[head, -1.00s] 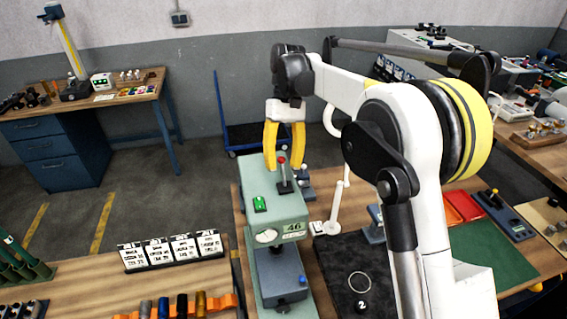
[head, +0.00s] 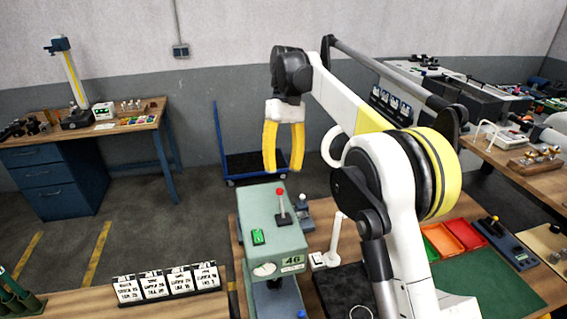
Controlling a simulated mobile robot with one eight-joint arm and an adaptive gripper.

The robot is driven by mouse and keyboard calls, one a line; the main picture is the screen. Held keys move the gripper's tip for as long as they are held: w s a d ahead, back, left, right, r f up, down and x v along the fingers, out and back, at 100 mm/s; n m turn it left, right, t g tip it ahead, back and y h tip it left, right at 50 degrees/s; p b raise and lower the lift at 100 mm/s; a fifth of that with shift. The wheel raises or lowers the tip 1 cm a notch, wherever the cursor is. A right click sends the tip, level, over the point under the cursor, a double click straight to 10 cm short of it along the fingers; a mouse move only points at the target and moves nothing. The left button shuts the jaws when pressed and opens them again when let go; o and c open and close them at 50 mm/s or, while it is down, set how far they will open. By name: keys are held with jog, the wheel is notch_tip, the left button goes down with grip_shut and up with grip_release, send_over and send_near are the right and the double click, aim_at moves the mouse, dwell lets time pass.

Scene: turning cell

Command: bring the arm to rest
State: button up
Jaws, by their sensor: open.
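My gripper (head: 283,168) hangs at the end of my white and yellow arm, pointing down. Its two yellow fingers are apart with nothing between them. It is raised above the back part of the green bench machine marked 46 (head: 272,222), clear of the red-knobbed lever (head: 281,205) on the machine's top. My arm comes up from the lower right and bends over at the top.
A blue cart (head: 256,163) stands on the floor behind. A desk (head: 130,122) with drawers is at the left. Flip cards (head: 167,284) stand on the front bench. The space around the gripper looks free.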

jog(key=s+d+f+m+t+b, duration=0.3)
jog(key=s+d+f+t+b, duration=0.4)
jog(key=s+d+f+b, duration=0.8)
jog(key=s+d+f+t+b, duration=0.2)
jog(key=s+f+b, duration=0.1)
jog(key=f, duration=0.3)
jog(key=s+d+f+m+t+b, duration=0.1)
jog(key=s+d+f+b, duration=0.1)
jog(key=s+f+b, duration=0.2)
jog(key=s+d+f+m+t+b, duration=0.1)
jog(key=s+d+f+t+b, duration=0.1)
jog(key=f+b, duration=0.4)
notch_tip(320, 180, down, 3)
jog(key=shift+s+d+f+t, duration=0.15)
jog(key=shift+s+d+t, duration=0.15)
jog(key=shift+s, duration=0.35)
